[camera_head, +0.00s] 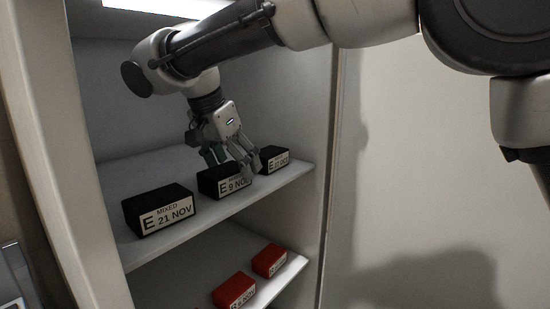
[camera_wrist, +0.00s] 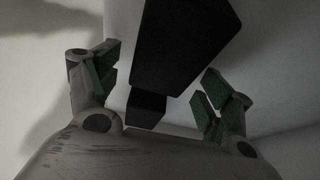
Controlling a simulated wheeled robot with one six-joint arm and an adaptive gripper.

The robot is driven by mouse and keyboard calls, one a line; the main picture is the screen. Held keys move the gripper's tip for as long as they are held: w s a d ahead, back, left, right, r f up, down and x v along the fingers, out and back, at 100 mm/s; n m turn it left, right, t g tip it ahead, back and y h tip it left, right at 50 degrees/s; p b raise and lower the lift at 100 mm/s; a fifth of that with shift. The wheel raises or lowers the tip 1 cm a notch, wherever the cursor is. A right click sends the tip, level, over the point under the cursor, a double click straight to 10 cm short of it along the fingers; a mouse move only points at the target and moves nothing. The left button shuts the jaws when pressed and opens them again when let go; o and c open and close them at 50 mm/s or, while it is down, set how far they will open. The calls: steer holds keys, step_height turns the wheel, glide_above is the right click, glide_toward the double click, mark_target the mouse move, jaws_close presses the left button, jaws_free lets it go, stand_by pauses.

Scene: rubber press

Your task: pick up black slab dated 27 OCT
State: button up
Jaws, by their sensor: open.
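Three black slabs with white labels stand in a row on the upper shelf in the head view. The right one (camera_head: 273,160) has a small, blurred label that looks like an OCT date; I cannot read the day surely. The middle slab (camera_head: 222,181) reads 9 NOV, partly covered by a finger. The left slab (camera_head: 160,210) reads 21 NOV. My gripper (camera_head: 232,160) is open and empty, pointing down at the middle slab and just left of the right one. In the wrist view, two black slabs show between the spread green-padded fingers (camera_wrist: 160,85); their labels are not visible.
The upper shelf (camera_head: 218,214) is white, inside a narrow cabinet with a wall (camera_head: 328,190) close right of the slabs. Red slabs (camera_head: 235,290) (camera_head: 269,260) lie on the lower shelf (camera_head: 285,279). A light strip (camera_head: 165,8) is overhead.

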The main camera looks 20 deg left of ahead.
mark_target(268, 151)
steer(key=w+d, duration=0.1)
steer(key=w, duration=0.1)
steer(key=w+d, duration=0.1)
steer(key=w, duration=0.5)
steer(key=shift+d, duration=0.4)
steer(key=w, duration=0.1)
steer(key=w+d, duration=0.1)
steer(key=w+f, duration=0.1)
steer(key=w, duration=0.1)
steer(key=shift+d, duration=0.25)
steer(key=shift+f, duration=0.3)
steer(key=shift+c, duration=0.2)
steer(key=c, duration=1.3)
steer(key=shift+r, duration=1.05)
